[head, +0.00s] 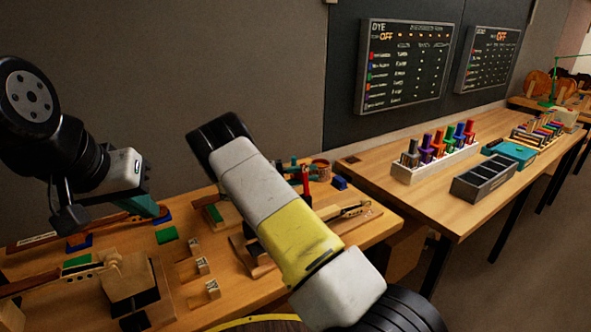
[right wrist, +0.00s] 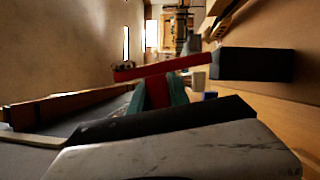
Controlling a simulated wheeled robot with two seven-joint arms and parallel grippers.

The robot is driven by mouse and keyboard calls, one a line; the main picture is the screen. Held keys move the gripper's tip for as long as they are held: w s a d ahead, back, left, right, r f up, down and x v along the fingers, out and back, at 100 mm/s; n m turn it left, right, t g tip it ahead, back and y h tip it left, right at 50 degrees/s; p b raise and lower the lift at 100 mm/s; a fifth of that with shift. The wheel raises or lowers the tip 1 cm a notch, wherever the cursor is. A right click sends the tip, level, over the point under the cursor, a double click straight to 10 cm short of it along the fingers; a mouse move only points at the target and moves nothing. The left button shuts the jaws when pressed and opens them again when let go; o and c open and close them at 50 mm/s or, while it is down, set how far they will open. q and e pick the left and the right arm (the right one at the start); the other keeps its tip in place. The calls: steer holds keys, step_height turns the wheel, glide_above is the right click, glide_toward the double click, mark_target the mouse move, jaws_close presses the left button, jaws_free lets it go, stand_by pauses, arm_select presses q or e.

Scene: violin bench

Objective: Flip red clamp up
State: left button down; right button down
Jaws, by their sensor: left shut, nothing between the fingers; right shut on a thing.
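The red clamp (head: 306,186) shows in the head view as an upright red piece just right of my right forearm, above the near bench. In the right wrist view its red bar (right wrist: 185,66) lies across the picture, slightly tilted, with a red stem below it. My right gripper (right wrist: 158,94) has its teal fingers shut on that red stem; my forearm hides much of this area in the head view. My left gripper (head: 147,207) is shut and empty, above the left part of the bench and well apart from the clamp.
Wooden violin parts, small labelled blocks (head: 203,266) and a green block (head: 166,235) lie on the near bench (head: 190,322). A wooden vise-like block (head: 128,280) stands at the front left. A grey bin (head: 484,184) and a colourful tool rack (head: 433,163) stand on the right bench.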

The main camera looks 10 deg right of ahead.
mark_target(295, 176)
steer(key=c, duration=1.2)
jaws_free()
steer(key=shift+c, duration=0.2)
steer(key=a, duration=0.8)
steer(key=shift+w+f, duration=0.15)
steer(key=shift+f, duration=0.25)
steer(key=shift+d, duration=0.1)
